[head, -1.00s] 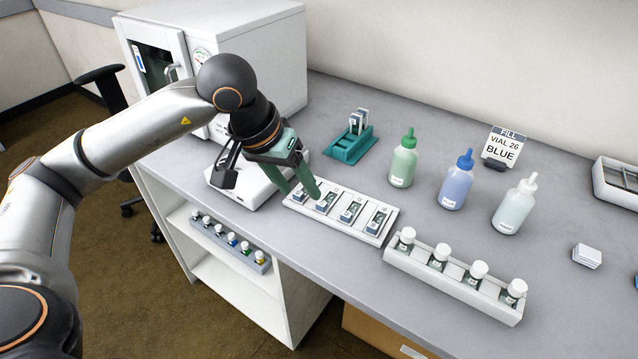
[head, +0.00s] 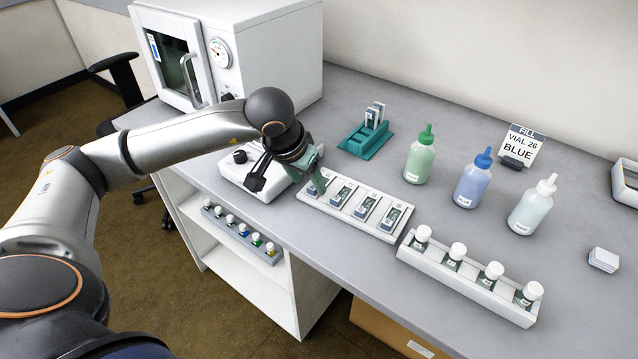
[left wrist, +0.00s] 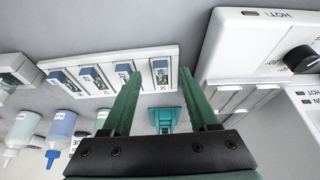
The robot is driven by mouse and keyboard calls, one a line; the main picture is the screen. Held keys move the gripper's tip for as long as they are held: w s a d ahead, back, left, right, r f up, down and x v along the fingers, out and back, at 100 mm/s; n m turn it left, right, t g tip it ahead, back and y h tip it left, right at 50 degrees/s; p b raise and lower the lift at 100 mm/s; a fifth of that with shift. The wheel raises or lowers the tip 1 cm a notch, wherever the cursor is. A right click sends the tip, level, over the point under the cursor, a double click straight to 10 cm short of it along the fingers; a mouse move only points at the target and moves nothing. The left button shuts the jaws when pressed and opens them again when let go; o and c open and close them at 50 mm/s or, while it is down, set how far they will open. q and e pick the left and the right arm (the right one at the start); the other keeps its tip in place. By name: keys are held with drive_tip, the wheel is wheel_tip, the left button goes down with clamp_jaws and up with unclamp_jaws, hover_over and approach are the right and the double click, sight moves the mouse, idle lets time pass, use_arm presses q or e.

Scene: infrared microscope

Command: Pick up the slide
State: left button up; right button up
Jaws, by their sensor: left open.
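A white slide tray (head: 384,236) lies on the bench with several slides in a row, each with a blue-grey label end. My left gripper (head: 317,186), with green fingers, is low over the tray's left end in the head view and partly covers the leftmost slide. In the left wrist view the two fingers are apart and empty, and the end slide (left wrist: 160,72) shows between their tips. I cannot tell whether the fingers touch the tray. The other slides (head: 366,208) lie in their slots to the right. My right gripper is not in view.
A white hot plate (head: 240,178) stands close left of the tray, with an oven (head: 270,50) behind. A teal rack (head: 365,140) with slides is behind the tray. A vial rack (head: 465,284) sits front right, and squeeze bottles (head: 472,185) stand behind it.

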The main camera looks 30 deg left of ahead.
sight(311, 191)
use_arm(q)
drive_tip(key=shift+x, duration=1.4)
drive_tip(key=shift+c, duration=0.3)
clamp_jaws()
